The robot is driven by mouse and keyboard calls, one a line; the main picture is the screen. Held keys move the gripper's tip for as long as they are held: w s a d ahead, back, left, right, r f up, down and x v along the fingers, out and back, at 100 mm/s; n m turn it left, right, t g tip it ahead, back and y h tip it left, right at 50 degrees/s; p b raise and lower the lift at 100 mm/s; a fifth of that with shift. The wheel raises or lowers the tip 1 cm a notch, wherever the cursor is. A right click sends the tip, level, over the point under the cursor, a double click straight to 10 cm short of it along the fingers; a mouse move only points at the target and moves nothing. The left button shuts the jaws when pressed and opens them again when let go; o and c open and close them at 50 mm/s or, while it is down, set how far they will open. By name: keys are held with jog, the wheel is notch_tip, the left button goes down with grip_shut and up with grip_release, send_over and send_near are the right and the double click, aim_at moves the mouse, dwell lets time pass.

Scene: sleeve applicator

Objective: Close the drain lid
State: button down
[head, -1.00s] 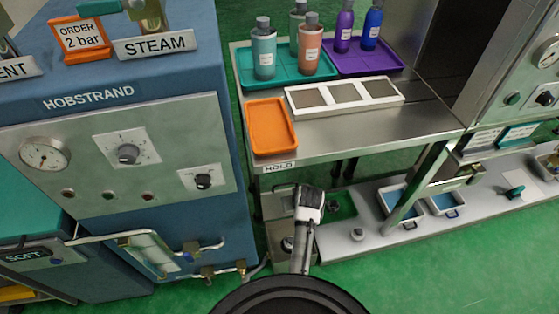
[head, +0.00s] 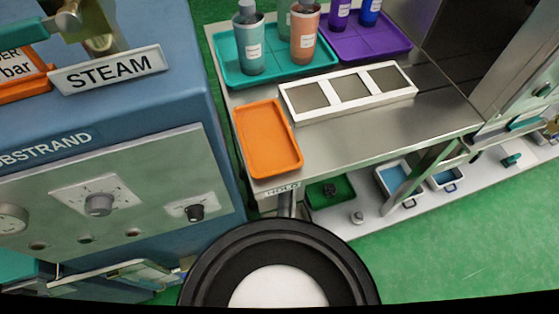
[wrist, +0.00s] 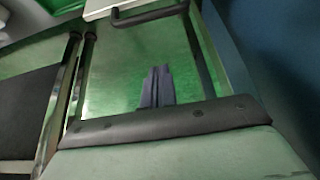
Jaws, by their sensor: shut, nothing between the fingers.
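In the wrist view, my gripper (wrist: 155,88) has its two slim dark fingers together and empty. They are over or in front of a shiny, green-tinted metal panel (wrist: 110,75). A black bar handle (wrist: 148,14) is beyond the fingertips, at the panel's far end. A dark strip with screw heads (wrist: 170,122) crosses the near end. The panel may be the drain lid, but I cannot tell for sure, nor whether the fingers touch it. In the head view, my gripper is hidden below the bench edge and behind my own round black part.
A steel bench (head: 345,148) carries an orange tray (head: 267,140), a white three-panel frame (head: 350,92) and bottles on teal and purple trays. A blue machine (head: 150,100) stands at left. A low shelf (head: 410,215) holds a green tray (head: 330,192) and small bins.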

notch_tip(320, 180, down, 6)
jog(key=p, duration=0.1)
jog(key=shift+s+d+f, duration=0.15)
jog(key=shift+s+f, duration=0.05)
jog(key=shift+s, duration=0.2)
jog(key=shift+s, duration=0.1)
